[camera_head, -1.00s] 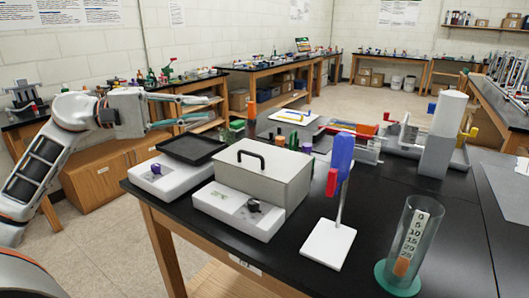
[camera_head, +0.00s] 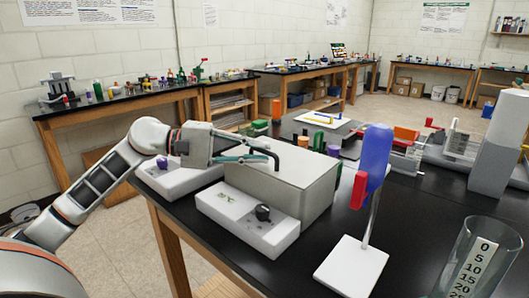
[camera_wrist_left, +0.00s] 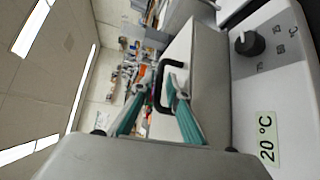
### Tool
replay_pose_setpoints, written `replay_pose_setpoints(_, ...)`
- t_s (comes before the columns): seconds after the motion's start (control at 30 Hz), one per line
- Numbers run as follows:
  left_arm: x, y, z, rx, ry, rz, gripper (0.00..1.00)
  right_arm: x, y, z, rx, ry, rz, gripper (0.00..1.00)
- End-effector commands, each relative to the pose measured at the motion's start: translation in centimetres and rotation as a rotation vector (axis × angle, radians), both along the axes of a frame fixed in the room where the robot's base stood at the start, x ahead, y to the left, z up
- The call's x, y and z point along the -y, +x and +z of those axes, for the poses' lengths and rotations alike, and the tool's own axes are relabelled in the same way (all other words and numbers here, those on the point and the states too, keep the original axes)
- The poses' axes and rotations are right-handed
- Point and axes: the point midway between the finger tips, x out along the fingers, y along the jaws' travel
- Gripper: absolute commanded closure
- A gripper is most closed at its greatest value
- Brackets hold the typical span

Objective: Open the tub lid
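The tub is a grey box (camera_head: 302,191) with a flat grey lid (camera_head: 300,164) that lies shut on it. A black bar handle (camera_head: 276,158) stands on the lid. In the left wrist view the handle (camera_wrist_left: 178,65) shows ahead, close to the fingertips. My left gripper (camera_head: 264,152) is over the lid, its fingers spread at the handle. In the left wrist view the left gripper (camera_wrist_left: 158,92) looks open, with teal fingers apart. I cannot tell whether they touch the handle. My right gripper is not in view.
A white base with a black dial (camera_head: 262,213) is in front of the tub. A stand holds blue and red parts (camera_head: 375,165) to its right. A glass cylinder (camera_head: 478,260) is at front right. Another white unit (camera_head: 178,177) is behind my left gripper.

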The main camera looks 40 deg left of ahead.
Motion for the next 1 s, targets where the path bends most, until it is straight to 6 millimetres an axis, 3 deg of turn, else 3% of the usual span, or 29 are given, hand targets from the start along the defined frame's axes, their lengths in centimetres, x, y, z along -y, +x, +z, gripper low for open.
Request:
replay_pose_setpoints(0.2,1.2,0.99,-0.14,0.001,0.0,0.0,0.85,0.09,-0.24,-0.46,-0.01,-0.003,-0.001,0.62)
replay_pose_setpoints(0.53,1.37,1.15,-0.31,0.0,0.0,0.0,0.85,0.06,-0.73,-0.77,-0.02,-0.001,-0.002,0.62)
replay_pose_setpoints(0.6,1.36,1.14,-0.3,0.0,0.0,0.0,1.0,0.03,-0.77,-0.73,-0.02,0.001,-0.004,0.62)
replay_pose_setpoints(1.0,1.35,1.08,0.12,-0.019,0.004,0.0,1.0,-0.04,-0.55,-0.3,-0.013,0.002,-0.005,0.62)
